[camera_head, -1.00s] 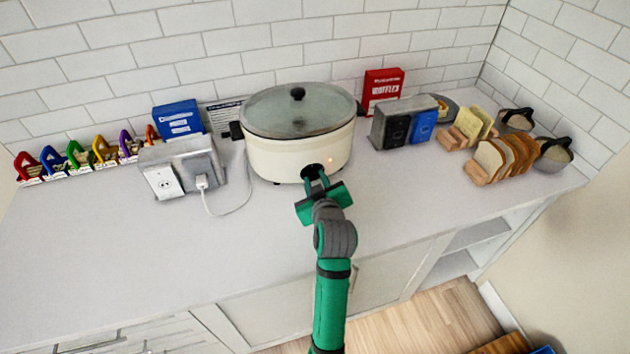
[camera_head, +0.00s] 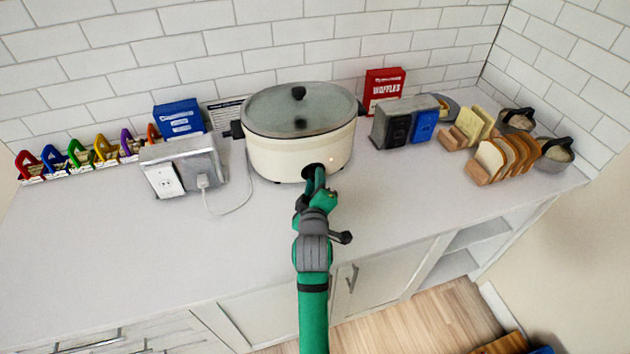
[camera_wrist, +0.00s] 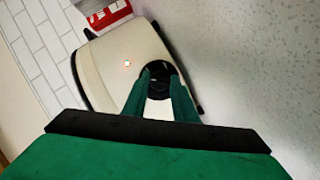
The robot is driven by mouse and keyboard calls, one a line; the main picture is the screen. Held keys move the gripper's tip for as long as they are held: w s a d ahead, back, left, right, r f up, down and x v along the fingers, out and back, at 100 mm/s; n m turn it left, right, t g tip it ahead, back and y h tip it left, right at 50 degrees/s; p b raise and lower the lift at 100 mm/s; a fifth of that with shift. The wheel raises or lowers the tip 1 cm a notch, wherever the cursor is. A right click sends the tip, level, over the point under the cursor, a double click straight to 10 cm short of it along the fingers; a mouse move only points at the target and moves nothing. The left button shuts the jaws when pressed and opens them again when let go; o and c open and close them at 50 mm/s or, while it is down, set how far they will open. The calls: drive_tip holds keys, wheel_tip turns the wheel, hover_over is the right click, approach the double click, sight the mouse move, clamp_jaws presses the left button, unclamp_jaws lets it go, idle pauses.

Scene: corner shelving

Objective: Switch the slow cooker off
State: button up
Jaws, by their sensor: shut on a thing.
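The slow cooker (camera_head: 280,153) is cream with a glass lid and a black lid knob, standing against the back wall of the counter. Its round black dial (camera_wrist: 158,82) is low on the front face. A small lit light (camera_wrist: 127,63) shows on the body beside the dial. My gripper (camera_head: 316,172) is at the cooker's front with its fingers shut on the dial. In the wrist view the two green fingers lie on either side of the dial, and the view is rolled. The dial's markings are too small to read.
A grey outlet box (camera_head: 185,165) with a plugged-in cord stands left of the cooker. A red waffles box (camera_head: 384,90), a grey appliance (camera_head: 400,122) and bread racks (camera_head: 505,160) stand to the right. The counter front (camera_head: 130,250) is clear.

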drive_tip(key=shift+f+n+h, duration=0.15)
drive_tip(key=shift+n+h, duration=0.15)
drive_tip(key=shift+n, duration=0.2)
drive_tip(key=o, duration=1)
drive_tip(key=shift+o, duration=0.2)
drive_tip(key=shift+s, duration=0.15)
drive_tip(key=v, duration=1)
drive_tip(key=shift+s, duration=0.35)
